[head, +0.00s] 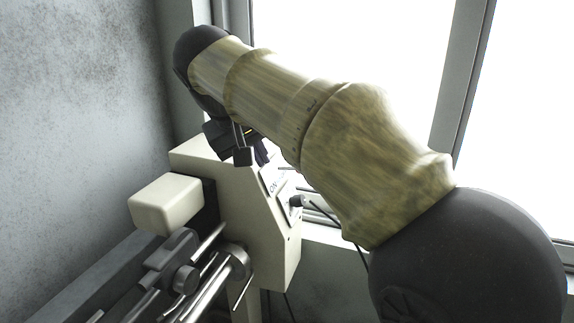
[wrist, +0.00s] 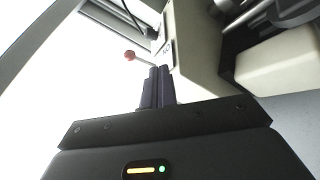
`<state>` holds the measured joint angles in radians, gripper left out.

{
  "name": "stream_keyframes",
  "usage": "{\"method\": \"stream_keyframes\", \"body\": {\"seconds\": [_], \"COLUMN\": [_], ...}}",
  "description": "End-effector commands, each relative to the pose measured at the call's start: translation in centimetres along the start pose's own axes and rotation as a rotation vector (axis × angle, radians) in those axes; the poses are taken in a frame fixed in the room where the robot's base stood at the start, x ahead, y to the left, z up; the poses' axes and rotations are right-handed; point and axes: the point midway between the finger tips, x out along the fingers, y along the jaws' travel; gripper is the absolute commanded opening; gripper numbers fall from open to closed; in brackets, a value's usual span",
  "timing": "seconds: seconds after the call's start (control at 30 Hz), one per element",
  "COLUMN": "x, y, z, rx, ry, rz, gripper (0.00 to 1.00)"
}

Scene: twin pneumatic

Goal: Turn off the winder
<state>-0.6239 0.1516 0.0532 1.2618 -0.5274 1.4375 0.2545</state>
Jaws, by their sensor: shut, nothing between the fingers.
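The winder (head: 235,190) is a cream machine with a slanted panel, at the centre left of the head view. Its panel carries a white label reading "ON" (head: 272,186), with a dark switch base (head: 296,201) below it. In the wrist view, the winder's cream body (wrist: 197,50) is at the upper right, with the label (wrist: 168,52) on its edge. A thin lever with a red knob (wrist: 130,56) sticks out to the left there. My gripper (wrist: 158,72) is shut and empty, its fingertips appearing close to the label and right of the knob. In the head view, my gripper (head: 250,155) is above the panel.
A cream block (head: 166,204) and metal rods (head: 208,280) are on the winder's left side. A grey wall (head: 80,110) stands at the left. A bright window (head: 400,50) with grey frames is behind. Dark cables hang right of the panel.

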Motion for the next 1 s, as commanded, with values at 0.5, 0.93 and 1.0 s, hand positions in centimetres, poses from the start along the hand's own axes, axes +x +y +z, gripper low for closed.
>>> {"method": "stream_keyframes", "body": {"seconds": [0.5, 0.93, 1.0], "x": [7.2, 8.1, 8.1], "y": [2.5, 3.7, 3.7], "z": [-0.2, -0.1, -0.1], "rx": [0.002, -0.001, -0.001], "ry": [-0.003, 0.000, 0.000], "rz": [0.001, -0.001, -0.001], "gripper": [0.00, 0.00, 0.00]}}
